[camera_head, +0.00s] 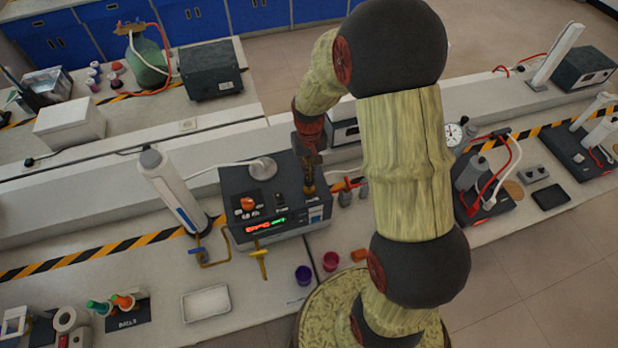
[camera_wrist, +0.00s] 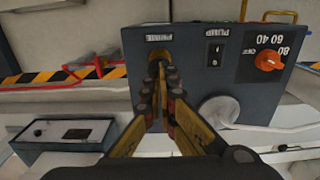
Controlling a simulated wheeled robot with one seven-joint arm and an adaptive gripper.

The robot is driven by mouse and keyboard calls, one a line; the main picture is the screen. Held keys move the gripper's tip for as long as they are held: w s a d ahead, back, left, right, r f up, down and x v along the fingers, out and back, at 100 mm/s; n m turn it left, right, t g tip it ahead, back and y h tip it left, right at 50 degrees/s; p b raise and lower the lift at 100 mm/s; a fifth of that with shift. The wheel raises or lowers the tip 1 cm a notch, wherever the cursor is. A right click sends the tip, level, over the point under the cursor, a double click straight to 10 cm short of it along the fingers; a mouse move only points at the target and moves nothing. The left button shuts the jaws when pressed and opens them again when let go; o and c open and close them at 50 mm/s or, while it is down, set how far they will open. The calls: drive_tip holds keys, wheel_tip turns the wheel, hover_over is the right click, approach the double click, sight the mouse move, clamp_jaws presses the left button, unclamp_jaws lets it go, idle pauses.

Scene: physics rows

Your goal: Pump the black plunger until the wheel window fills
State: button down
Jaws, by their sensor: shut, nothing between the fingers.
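A dark grey control box (camera_head: 235,190) stands on the bench, with an orange knob (camera_head: 247,204) and a lit red and green display on its front. The box also shows in the wrist view (camera_wrist: 190,75), with a PUMP switch (camera_wrist: 214,52) and a label above my fingertips. My gripper (camera_head: 309,188) points down over the right part of the box's top. In the wrist view my gripper (camera_wrist: 160,82) is shut, its fingertips at the spot by that label. The black plunger is not clearly seen; my fingers cover that spot. I cannot make out the wheel window or its fill.
A white cylinder (camera_head: 172,188) leans left of the box, with a bent brass pipe beside it.

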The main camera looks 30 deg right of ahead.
drive_tip(key=shift+f, duration=0.2)
drive_tip(key=shift+f+b, duration=1.4)
drive_tip(key=shift+f, duration=0.45)
drive_tip(key=shift+r, duration=0.1)
drive_tip(key=shift+r+p, duration=1.25)
drive_tip(key=shift+r, duration=0.7)
drive_tip(key=shift+f, duration=0.15)
drive_tip(key=shift+f+b, duration=1.4)
drive_tip(key=shift+f, duration=0.55)
drive_tip(key=shift+r, duration=0.1)
drive_tip(key=shift+r+p, duration=1.3)
drive_tip(key=shift+r, duration=0.7)
